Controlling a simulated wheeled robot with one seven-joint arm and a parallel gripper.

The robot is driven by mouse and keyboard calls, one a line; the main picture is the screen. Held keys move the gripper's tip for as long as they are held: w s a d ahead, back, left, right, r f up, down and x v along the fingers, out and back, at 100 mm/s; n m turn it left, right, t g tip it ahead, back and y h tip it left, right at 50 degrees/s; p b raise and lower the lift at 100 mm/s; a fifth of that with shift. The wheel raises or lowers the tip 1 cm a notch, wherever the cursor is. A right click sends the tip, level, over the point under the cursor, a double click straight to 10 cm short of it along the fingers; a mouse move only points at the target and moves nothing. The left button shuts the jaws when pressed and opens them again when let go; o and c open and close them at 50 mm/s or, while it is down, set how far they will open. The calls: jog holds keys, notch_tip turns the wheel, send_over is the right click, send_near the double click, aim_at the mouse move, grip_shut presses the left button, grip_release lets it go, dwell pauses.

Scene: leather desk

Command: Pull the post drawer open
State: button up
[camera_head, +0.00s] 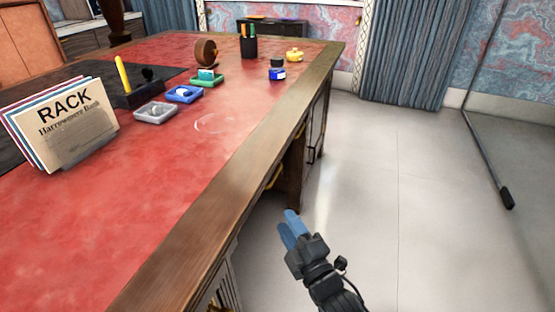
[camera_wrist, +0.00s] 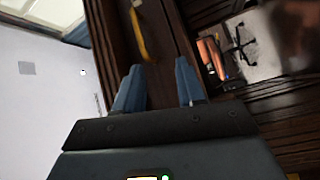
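My gripper (camera_head: 287,227) is beside the desk's right side, below the top's edge. In the wrist view my gripper (camera_wrist: 157,75) has its two blue fingers apart with nothing seen held between them. A yellow-gold handle (camera_wrist: 142,36) on a dark wood front (camera_wrist: 162,38) lies ahead of the fingertips. I cannot tell how far off it is. A bit of gold (camera_head: 273,178) also shows under the desk edge in the head view. No label is readable, so I cannot tell for sure that this front is the post drawer.
The desk's wooden edge (camera_head: 210,200) overhangs beside my arm. A recess with small items (camera_wrist: 240,50) shows right of the handle in the wrist view. Open floor (camera_head: 400,200) lies right of the desk. A letter rack (camera_head: 62,125) and small desk items stand on the red top.

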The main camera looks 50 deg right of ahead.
jog(key=w+d+r+n, duration=0.1)
jog(key=w+d+r, duration=0.3)
jog(key=w+d, duration=0.3)
jog(key=shift+w+d+h+p, duration=0.3)
jog(key=shift+w+h+p, duration=0.15)
jog(key=shift+w, duration=1.05)
jog(key=shift+c, duration=0.4)
grip_shut()
